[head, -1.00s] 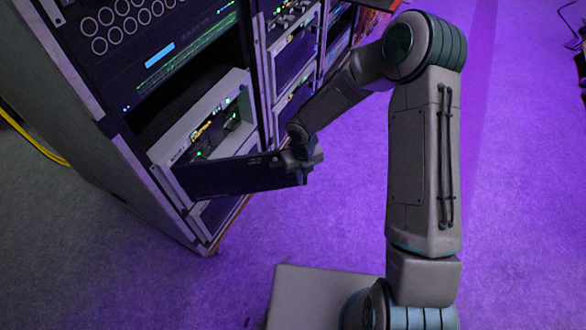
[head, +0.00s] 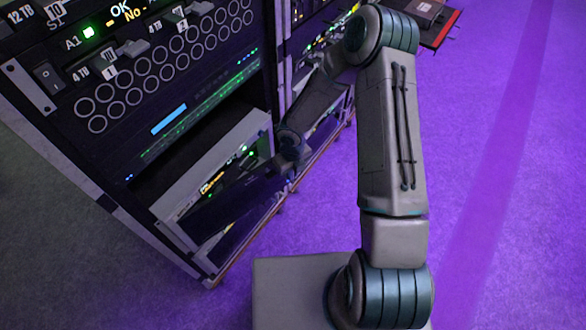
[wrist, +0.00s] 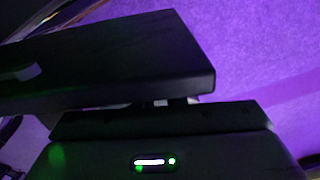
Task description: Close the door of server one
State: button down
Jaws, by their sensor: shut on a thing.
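The door (head: 232,202) is a dark flat panel at the low bay of the near rack in the head view. It stands partly open, at a small angle to the bay front, with its left end at the frame. Behind its upper edge, the lit server (head: 215,180) shows yellow and green lights. My gripper (head: 289,166) is at the door's free right end and shut on it; the fingertips are hard to make out. In the wrist view, the door (wrist: 110,62) fills the upper left as a dark slab, with my gripper (wrist: 172,102) against its lower edge.
The near rack (head: 75,105) rises at the left, with a switch and round ports above the bay. More racks (head: 315,55) stand behind my arm. A dark tray or drawer (head: 425,20) sticks out at the far top. The purple floor to the right is clear.

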jog(key=shift+w+a, duration=0.2)
jog(key=shift+w, duration=0.25)
jog(key=c, duration=1.5)
grip_release()
notch_tip(320, 180, up, 14)
jog(key=p, duration=0.2)
jog(key=shift+s+f, duration=0.1)
